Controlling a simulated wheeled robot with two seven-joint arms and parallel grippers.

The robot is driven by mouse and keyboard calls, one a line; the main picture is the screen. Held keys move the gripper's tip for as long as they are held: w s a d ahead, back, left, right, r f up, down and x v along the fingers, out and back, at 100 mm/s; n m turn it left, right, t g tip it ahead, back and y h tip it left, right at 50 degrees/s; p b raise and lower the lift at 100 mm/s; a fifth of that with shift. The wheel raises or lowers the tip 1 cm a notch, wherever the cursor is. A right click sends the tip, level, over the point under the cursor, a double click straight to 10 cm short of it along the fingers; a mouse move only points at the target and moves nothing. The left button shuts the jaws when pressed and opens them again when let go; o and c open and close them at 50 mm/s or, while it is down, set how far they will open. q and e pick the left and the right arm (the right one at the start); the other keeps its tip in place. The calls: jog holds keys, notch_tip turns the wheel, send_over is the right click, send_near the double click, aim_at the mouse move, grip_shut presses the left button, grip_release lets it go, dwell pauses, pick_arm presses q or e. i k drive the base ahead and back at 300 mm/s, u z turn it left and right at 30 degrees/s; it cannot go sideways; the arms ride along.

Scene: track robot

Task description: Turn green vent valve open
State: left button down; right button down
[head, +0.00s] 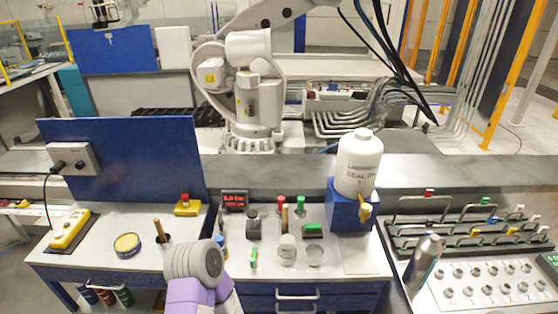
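No valve marked as a vent shows clearly. A purple and grey link of my own arm (197,272) rises from the bottom, left of centre. Neither gripper's fingers can be seen.
A white bottle (359,163) stands on a blue stand (346,217) with a yellowish tap. A silver cylinder (424,262) leans at the right front. A blue panel (127,158) rises at left.

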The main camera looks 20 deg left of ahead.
aim_at(252, 259)
jog(key=z, duration=0.3)
jog(key=k, duration=0.4)
jog(key=u, duration=1.1)
